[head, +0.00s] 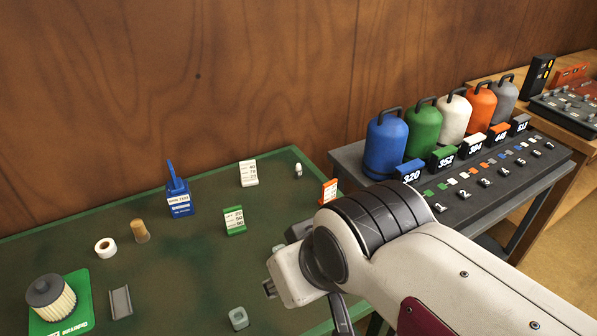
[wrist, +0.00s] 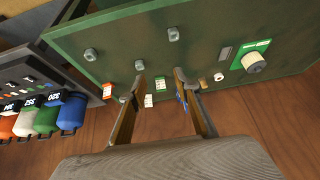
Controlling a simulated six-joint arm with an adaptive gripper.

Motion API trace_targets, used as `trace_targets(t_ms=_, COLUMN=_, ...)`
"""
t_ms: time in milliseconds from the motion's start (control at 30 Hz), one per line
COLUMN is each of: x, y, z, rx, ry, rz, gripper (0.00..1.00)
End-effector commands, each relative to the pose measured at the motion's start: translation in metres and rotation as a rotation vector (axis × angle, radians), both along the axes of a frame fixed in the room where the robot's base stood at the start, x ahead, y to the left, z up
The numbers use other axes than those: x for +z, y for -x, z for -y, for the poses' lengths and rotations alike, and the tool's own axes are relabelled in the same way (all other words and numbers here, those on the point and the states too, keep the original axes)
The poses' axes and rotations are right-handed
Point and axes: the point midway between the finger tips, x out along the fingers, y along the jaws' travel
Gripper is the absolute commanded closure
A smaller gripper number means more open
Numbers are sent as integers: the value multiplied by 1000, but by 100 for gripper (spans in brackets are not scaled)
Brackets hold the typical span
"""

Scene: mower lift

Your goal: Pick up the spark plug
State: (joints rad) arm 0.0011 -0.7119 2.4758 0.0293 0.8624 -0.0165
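A small white upright piece, which looks like the spark plug (head: 298,170), stands near the back right edge of the green mat (head: 75,232). It is between a white card (head: 249,173) and an orange card (head: 329,191). In the wrist view I cannot make it out clearly; the left finger may cover it. My gripper (wrist: 160,76) is open and empty in the wrist view, its two fingers wide apart above the mat. In the head view its fingers are mostly hidden behind my wrist, in front of and lower than the white piece.
A bench with coloured canisters (head: 386,147) is at right; a wooden wall rises behind.

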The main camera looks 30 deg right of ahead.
Motion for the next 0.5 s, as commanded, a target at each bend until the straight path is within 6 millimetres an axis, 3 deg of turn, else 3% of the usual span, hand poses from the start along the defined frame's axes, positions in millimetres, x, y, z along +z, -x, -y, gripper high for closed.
trace_targets(t_ms=167, x=13, y=-34, z=-9, rx=8, ry=-38, rz=42, gripper=68)
trace_targets(t_ms=500, x=41, y=-124, z=-25, rx=2, ry=-120, rz=162, gripper=68)
